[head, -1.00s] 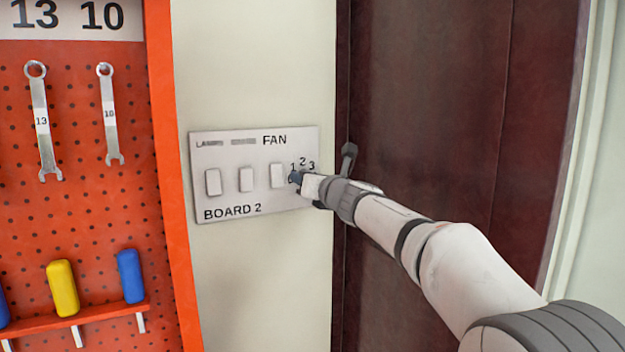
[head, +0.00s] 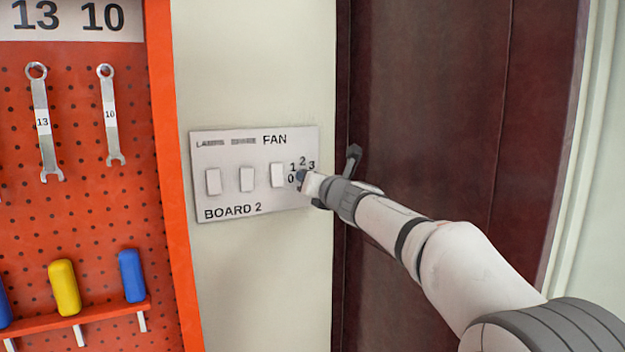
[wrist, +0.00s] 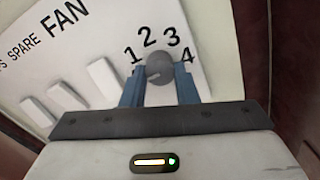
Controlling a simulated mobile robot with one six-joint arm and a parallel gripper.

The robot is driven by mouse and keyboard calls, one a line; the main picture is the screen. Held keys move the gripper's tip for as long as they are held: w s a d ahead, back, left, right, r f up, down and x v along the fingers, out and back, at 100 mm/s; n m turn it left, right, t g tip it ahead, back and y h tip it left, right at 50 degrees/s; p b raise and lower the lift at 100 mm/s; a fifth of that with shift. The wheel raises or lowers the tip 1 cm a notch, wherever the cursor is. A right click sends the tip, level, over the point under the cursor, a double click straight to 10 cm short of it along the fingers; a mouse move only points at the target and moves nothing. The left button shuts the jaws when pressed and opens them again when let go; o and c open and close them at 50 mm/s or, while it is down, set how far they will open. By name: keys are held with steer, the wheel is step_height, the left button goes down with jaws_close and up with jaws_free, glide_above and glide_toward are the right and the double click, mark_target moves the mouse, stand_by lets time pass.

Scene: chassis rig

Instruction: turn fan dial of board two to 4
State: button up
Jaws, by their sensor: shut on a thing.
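Board two (head: 230,200) is a pale plate on the wall, marked BOARD 2. Its fan dial (wrist: 160,67) is a round grey knob under the word FAN, with the numbers 1 to 4 around it in the wrist view. A faint light mark on the knob's face points left and slightly down in that view, on the side away from 4. My gripper (head: 302,177) is at the board's right end, and in the wrist view its blue fingers (wrist: 160,84) are shut on the dial, one on each side. In the head view the 4 is hidden by my gripper.
Several white rocker switches (head: 246,179) sit left of the dial, the nearest close to my fingers. An orange pegboard (head: 85,210) with wrenches and coloured handles stands at left. A dark red door (head: 430,100) is at right.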

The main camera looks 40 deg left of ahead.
steer(key=n+p, duration=0.4)
steer(key=n, duration=2.9)
steer(key=shift+r+n, duration=0.15)
steer(key=shift+n, duration=0.25)
steer(key=shift+m, duration=0.3)
stand_by(0.3)
steer(key=o, duration=1)
steer(key=shift+a, duration=0.1)
